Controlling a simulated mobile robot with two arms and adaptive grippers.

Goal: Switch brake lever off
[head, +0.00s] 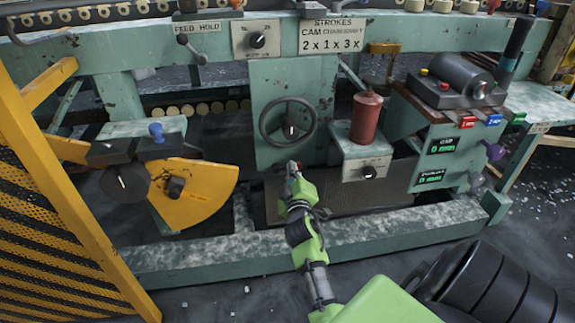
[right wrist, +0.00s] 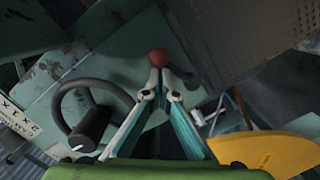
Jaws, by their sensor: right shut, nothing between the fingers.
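A small red ball knob (right wrist: 158,57), which looks like the end of the brake lever, shows in the right wrist view right at the tips of my right gripper (right wrist: 158,76). The lever's shaft and its position cannot be made out. My right gripper's fingers are closed together with nothing between them; their tips touch or nearly touch the knob. In the head view my right gripper (head: 295,178) is in front of the green machine column, just below the handwheel. My left gripper is not in view.
The black handwheel (head: 289,122) is close above my right gripper. A red canister (head: 366,117) stands on a small box to the right. A green base beam (head: 230,253) crosses below.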

